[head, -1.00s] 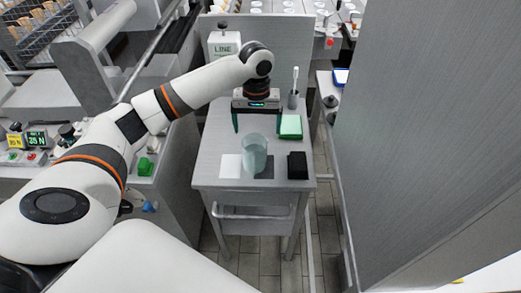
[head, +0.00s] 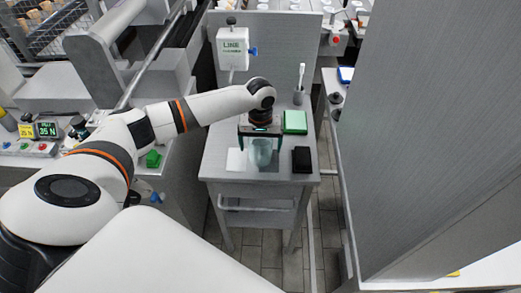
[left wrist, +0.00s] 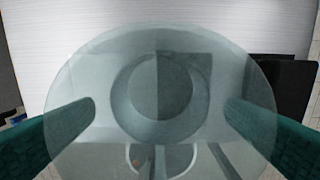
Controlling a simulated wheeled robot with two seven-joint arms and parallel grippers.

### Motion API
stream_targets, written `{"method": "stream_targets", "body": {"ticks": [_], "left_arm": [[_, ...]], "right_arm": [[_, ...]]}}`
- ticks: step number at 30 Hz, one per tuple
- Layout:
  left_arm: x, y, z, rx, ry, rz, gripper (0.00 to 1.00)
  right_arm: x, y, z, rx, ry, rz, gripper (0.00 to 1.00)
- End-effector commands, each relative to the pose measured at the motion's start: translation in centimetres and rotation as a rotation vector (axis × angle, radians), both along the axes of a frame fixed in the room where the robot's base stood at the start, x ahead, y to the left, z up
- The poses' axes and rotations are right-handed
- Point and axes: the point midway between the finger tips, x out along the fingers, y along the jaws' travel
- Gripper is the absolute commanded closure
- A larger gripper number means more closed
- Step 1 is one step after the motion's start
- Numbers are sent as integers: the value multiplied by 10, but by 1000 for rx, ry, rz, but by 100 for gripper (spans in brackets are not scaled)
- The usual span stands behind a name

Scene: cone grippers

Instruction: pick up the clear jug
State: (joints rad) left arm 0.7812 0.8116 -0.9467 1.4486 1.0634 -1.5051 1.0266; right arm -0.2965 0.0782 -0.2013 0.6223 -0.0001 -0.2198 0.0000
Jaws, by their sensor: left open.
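The clear jug (head: 261,153) stands upright on the small grey table (head: 225,140), near its front. In the left wrist view the see-through jug (left wrist: 160,45) fills the middle as a pale round shape. My left gripper (head: 262,141) is open, with one green finger on each side of the jug in the head view. In the left wrist view the fingertips (left wrist: 160,103) lie left and right of the jug's middle, apart from each other. Whether either finger touches the jug I cannot tell. My right gripper is in neither view.
A white square (head: 237,160) lies left of the jug and a black block (head: 301,160) right of it. A green-topped block (head: 294,121) and a holder with a brush (head: 298,96) stand behind. A large grey panel (head: 420,130) rises at the right.

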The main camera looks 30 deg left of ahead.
Motion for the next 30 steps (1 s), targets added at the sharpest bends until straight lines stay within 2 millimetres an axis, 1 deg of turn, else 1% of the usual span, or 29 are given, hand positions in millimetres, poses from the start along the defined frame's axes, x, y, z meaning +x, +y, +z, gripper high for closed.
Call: {"method": "stream_targets", "body": {"ticks": [1, 8, 9, 11, 12, 23, 30], "left_arm": [[0, 0, 0, 0, 0, 0, 6], [0, 0, 0, 0, 0, 0, 43], [0, 0, 0, 0, 0, 0, 50], [0, 0, 1, 0, 0, 0, 60], [1, 0, 1, 0, -1, 0, 62], [1, 0, 4, -1, -3, 0, 62], [1, 0, 18, 0, -4, 0, 62]], "right_arm": [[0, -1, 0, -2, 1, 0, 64], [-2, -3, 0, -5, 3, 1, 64], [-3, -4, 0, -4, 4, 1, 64], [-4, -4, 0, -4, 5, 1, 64], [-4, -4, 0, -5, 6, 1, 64], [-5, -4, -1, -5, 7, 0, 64], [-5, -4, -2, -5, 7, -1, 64]]}}
